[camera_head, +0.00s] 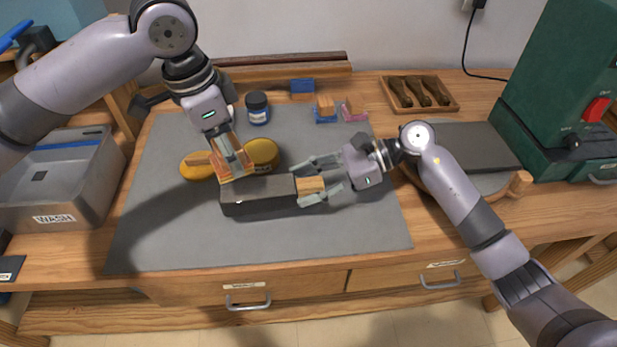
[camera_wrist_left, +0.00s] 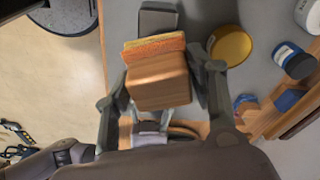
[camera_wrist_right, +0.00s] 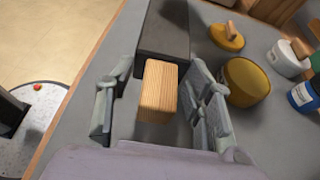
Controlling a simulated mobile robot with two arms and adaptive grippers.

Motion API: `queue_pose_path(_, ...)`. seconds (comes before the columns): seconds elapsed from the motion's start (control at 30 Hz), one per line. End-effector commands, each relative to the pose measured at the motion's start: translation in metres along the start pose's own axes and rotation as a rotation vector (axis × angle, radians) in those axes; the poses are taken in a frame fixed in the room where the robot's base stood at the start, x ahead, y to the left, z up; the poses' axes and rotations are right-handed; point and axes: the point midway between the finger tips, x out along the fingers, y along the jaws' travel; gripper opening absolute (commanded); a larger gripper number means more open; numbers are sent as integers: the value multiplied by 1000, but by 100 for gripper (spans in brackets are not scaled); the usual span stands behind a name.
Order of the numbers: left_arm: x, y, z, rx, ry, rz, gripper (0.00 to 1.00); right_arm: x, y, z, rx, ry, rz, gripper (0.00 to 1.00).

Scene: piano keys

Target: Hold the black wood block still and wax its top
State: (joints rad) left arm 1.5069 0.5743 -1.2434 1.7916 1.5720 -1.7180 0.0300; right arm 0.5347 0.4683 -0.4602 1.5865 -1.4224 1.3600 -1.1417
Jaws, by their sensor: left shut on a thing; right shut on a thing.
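The black wood block (camera_head: 262,202) lies lengthwise on the grey mat (camera_head: 150,235); it also shows in the right wrist view (camera_wrist_right: 165,28). A bare light wood piece (camera_head: 311,184) is at its right end, and my right gripper (camera_head: 322,188) is shut on that piece (camera_wrist_right: 157,90). I cannot tell whether the two are joined. My left gripper (camera_head: 230,155) is shut on a wooden applicator (camera_wrist_left: 158,82) with an orange pad (camera_wrist_left: 153,47). The pad is down at the block's left end; contact with the top is unclear. A yellow tin (camera_head: 263,154) stands behind the block.
A yellow lid (camera_head: 196,172) lies left of the tin. A blue jar (camera_head: 257,108) and small blue and pink holders (camera_head: 354,110) stand at the back. A grey wash basin (camera_head: 55,185) is left; a green machine (camera_head: 555,90) is right. The mat's front is clear.

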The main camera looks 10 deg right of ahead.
Motion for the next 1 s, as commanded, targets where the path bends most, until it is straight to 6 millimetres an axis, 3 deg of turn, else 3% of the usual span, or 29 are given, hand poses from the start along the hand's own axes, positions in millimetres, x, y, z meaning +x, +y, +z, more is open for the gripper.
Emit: queue_pose_path(1.0,0,0,0,0,0,0,29,18,0,-44,0,-3,-1,14)
